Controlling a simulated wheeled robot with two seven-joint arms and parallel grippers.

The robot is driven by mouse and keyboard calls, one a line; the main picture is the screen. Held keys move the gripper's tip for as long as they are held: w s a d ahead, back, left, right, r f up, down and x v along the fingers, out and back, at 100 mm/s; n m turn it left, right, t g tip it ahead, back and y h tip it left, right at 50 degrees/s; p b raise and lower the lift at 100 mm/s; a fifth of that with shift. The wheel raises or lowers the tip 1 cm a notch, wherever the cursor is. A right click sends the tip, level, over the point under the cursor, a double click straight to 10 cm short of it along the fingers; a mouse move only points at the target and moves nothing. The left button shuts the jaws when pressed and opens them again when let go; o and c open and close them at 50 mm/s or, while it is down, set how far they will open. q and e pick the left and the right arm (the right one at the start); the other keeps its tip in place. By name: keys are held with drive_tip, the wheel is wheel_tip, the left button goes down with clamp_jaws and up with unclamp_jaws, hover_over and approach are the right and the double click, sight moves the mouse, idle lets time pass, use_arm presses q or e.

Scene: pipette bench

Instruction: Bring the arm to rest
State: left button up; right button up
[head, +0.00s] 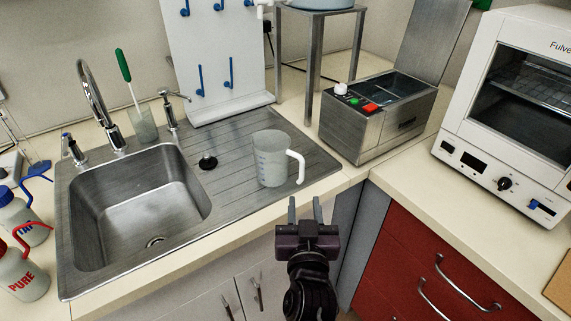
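My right gripper (305,210) is in the lower middle of the head view, in front of the counter's front edge. Its two grey fingers point away from me and stand apart with a gap between them. Nothing shows between the fingers. A translucent measuring jug (270,160) with a white handle stands upright on the sink's drainboard, just beyond the fingertips and apart from them. My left gripper is not in view.
A steel sink (140,215) with a tap (95,100) is at the left. Wash bottles (20,275) stand at the far left. A steel water bath (375,120) and a white oven (510,110) stand at the right. Red drawers (410,260) are below the right counter.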

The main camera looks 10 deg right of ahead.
drive_tip(key=s+f+n+g+y, duration=0.35)
drive_tip(key=f+g+y, duration=0.3)
drive_tip(key=f, duration=0.25)
drive_tip(key=s+d+f+n+g+h, duration=0.1)
drive_tip(key=s+d+f+g, duration=0.1)
drive_tip(key=s+d+g, duration=0.3)
drive_tip(key=s+f+g+h, duration=0.1)
drive_tip(key=s+f+g, duration=0.15)
drive_tip(key=s, duration=0.35)
drive_tip(key=s+f+g, duration=0.1)
drive_tip(key=s+f, duration=0.2)
drive_tip(key=f, duration=2.9)
drive_tip(key=s+d+f, duration=0.2)
drive_tip(key=s+f, duration=0.6)
drive_tip(key=s, duration=0.1)
drive_tip(key=s+d+f+g, duration=0.1)
drive_tip(key=s+d+f, duration=0.1)
drive_tip(key=s+f, duration=0.6)
drive_tip(key=shift+s+f+n, duration=0.2)
drive_tip(key=shift+s+n, duration=0.15)
drive_tip(key=shift+s, duration=0.65)
